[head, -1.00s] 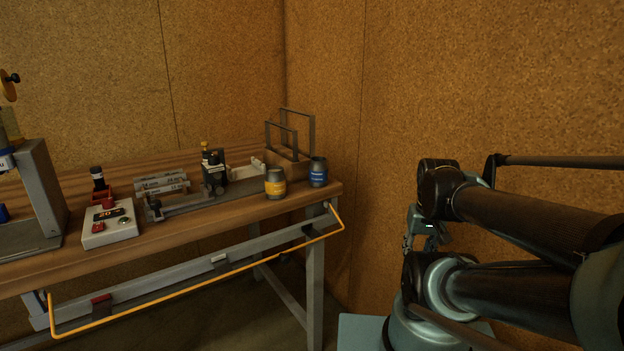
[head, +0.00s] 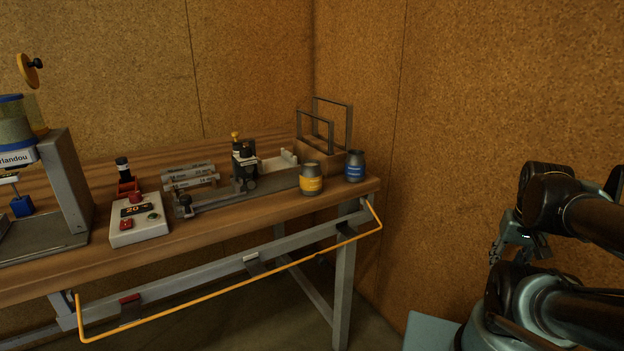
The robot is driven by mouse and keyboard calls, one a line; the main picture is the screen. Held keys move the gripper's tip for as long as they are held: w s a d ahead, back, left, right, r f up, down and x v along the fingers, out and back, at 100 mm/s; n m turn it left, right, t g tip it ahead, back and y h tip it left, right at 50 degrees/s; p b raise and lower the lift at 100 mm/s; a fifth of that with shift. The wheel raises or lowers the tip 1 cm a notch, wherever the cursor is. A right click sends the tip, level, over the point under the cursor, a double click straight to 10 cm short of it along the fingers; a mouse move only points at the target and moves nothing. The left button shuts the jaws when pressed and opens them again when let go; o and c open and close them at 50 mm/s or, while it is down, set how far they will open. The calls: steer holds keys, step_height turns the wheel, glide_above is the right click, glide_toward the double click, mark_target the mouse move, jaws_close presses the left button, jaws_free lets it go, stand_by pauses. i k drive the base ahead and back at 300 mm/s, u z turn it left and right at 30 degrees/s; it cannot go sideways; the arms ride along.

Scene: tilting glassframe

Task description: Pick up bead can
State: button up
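Two small dark grey cans stand upright near the right front corner of the wooden workbench (head: 235,212). One can has a yellow band (head: 311,180). The other can has a blue label (head: 354,167) and stands just right of it, at the bench's right end. The print on both is too small to read, so I cannot tell which is the bead can. My gripper (head: 495,254) is at the right of the view, well away from the bench and both cans. It is small and dark, and its finger opening is unclear.
A wooden box with grey wire frames (head: 332,124) stands behind the cans. A grey fixture with a dark device (head: 244,160) is left of them. A control box (head: 138,225) is farther left. A yellow rail (head: 230,290) juts out along the bench's front.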

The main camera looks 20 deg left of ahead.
mark_target(310, 173)
steer(key=u, duration=0.05)
steer(key=k, duration=0.9)
steer(key=u, duration=0.65)
